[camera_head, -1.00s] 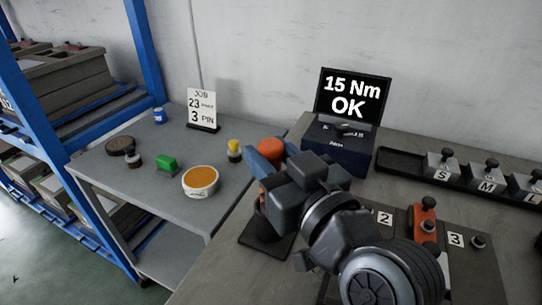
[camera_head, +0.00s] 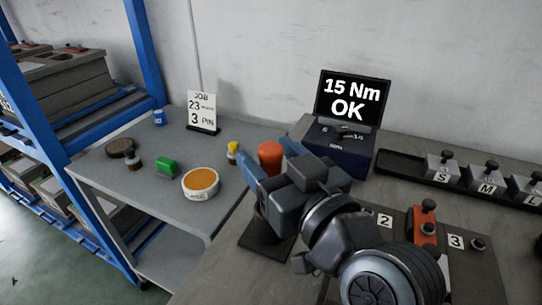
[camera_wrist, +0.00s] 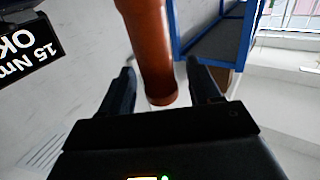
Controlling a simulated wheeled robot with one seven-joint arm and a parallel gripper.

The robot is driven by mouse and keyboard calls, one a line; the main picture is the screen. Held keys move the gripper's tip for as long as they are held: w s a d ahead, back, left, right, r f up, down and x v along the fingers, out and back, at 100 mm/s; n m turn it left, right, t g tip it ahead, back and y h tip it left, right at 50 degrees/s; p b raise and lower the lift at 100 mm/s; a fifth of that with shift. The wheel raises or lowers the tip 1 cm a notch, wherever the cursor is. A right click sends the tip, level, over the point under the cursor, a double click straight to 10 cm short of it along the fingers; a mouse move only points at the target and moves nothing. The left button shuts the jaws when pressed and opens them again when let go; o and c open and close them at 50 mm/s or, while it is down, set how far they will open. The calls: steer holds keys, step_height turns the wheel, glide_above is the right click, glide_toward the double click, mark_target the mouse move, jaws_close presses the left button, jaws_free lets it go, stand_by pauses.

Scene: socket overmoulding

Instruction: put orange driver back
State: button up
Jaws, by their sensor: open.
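The orange driver (camera_head: 270,153) stands upright above a dark base plate (camera_head: 262,245) on the bench; its lower part is hidden behind my gripper. In the wrist view the orange handle (camera_wrist: 150,50) runs between my two dark fingers, with a visible gap on each side. My gripper (camera_head: 271,166) is open around the driver, one blue finger to each side of it. Whether the driver's lower end rests fully in its holder is hidden.
A torque controller (camera_head: 340,147) with a screen (camera_head: 352,98) reading "15 Nm OK" stands behind. A black tray (camera_head: 398,162) with S, M, L blocks is to the right. A numbered fixture with an orange part (camera_head: 424,222) lies beside my arm. A side table (camera_head: 150,190) holds small items.

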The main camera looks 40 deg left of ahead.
steer(key=b+v, duration=0.1)
steer(key=v, duration=1.1)
steer(key=shift+f, duration=0.1)
